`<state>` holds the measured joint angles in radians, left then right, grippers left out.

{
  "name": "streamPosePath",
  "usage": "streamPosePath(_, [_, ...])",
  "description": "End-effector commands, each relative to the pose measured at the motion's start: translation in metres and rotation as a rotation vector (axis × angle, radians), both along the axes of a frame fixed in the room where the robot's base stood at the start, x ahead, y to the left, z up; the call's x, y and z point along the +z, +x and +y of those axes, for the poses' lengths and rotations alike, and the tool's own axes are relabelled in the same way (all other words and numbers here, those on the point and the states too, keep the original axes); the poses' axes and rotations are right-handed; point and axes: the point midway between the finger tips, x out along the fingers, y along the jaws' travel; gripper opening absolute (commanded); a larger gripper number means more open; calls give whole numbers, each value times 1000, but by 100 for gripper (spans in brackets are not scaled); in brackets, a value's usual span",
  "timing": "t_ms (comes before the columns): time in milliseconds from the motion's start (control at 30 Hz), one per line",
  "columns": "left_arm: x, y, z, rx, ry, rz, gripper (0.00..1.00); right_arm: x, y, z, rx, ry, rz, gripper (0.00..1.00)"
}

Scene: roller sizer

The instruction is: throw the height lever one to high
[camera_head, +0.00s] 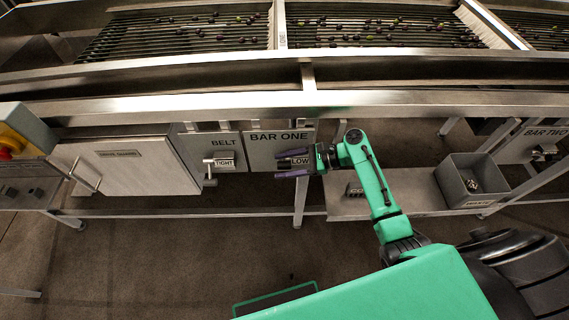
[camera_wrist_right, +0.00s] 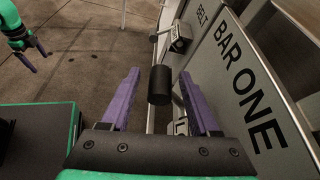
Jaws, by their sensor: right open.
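The height lever of bar one has a dark cylindrical handle (camera_wrist_right: 160,85), seen in the right wrist view. The panel marked BAR ONE (camera_head: 281,137) carries it, and a plate reading LOW (camera_head: 300,161) shows there in the head view. My right gripper (camera_head: 279,163) is open at this panel, its purple fingers on either side of the handle. The handle stands between the fingers with visible gaps in the right wrist view. The lever's base is partly hidden by the gripper. My left gripper (camera_wrist_right: 32,56) is at the upper left of the right wrist view, fingers apart and empty.
The belt lever (camera_head: 224,162), marked TIGHT, is just left of bar one. A drive guard door (camera_head: 122,165) and a red stop button (camera_head: 9,148) are further left. A grey bin (camera_head: 470,180) stands right on a low shelf. Steel rails (camera_head: 350,100) run above the panel.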

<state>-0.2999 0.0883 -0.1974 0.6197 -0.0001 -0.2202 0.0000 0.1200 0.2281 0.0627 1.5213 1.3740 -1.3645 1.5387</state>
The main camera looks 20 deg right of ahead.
Motion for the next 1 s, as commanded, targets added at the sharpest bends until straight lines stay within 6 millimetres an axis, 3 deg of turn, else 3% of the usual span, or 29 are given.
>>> streamPosePath(100, [-1, 0, -6, 2, -8, 0, 100, 0, 0, 0, 0, 0, 0, 58])
streamPosePath(200, [-1, 0, -9, 3, -13, 0, 100, 0, 0, 0, 0, 0, 0, 20])
streamPosePath(267, [-1, 0, -9, 3, -13, 0, 100, 0, 0, 0, 1, 0, 0, 0])
streamPosePath(1000, [-1, 0, -7, -1, -9, 0, 100, -1, -1, -1, 0, 0, 4, 0])
